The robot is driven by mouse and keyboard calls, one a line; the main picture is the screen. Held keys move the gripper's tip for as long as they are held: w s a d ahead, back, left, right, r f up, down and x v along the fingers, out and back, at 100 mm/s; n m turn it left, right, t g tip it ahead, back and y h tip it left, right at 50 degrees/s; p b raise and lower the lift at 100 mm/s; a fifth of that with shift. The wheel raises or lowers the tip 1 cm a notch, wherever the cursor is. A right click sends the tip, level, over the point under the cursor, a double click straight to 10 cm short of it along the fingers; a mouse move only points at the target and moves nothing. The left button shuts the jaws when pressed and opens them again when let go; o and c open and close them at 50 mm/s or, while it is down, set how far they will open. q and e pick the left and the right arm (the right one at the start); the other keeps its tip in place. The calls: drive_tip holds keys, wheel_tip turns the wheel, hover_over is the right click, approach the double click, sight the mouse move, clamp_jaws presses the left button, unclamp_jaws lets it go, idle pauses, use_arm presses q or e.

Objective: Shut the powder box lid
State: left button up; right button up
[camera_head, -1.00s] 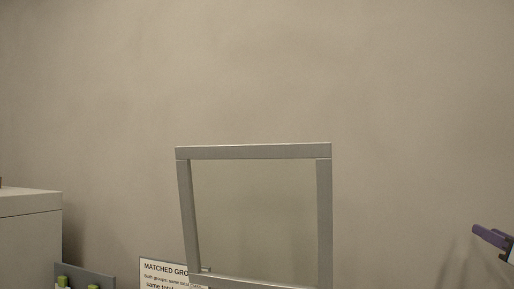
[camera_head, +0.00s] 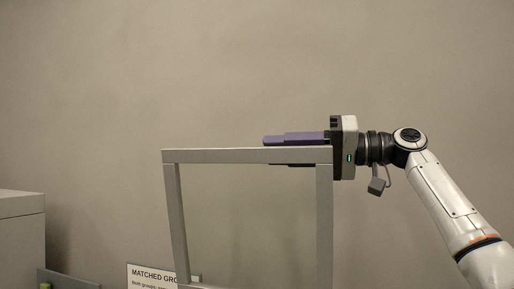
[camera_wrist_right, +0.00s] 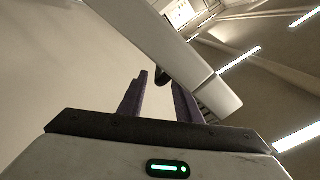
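The powder box lid (camera_head: 245,156) stands raised as a grey frame around a clear panel. Its lower part and the box body are below the picture. My right gripper (camera_head: 268,153) reaches in from the right at the lid's top bar. One purple finger shows above the bar and part of the other below it; the bar hides what lies between. In the right wrist view the fingers (camera_wrist_right: 160,92) are apart, and a pale bar (camera_wrist_right: 180,55) crosses close to them. I cannot tell whether they touch it. My left gripper is not in view.
A grey cabinet (camera_head: 20,235) stands at the left. A low grey panel (camera_head: 68,280) and a white sign with text (camera_head: 148,276) are at the bottom edge. A plain wall (camera_head: 250,65) lies behind, and the space above the lid is clear.

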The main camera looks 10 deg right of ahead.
sight(257, 151)
drive_tip(key=p+x, duration=0.1)
drive_tip(key=x, duration=0.4)
drive_tip(key=shift+w, duration=0.1)
clamp_jaws()
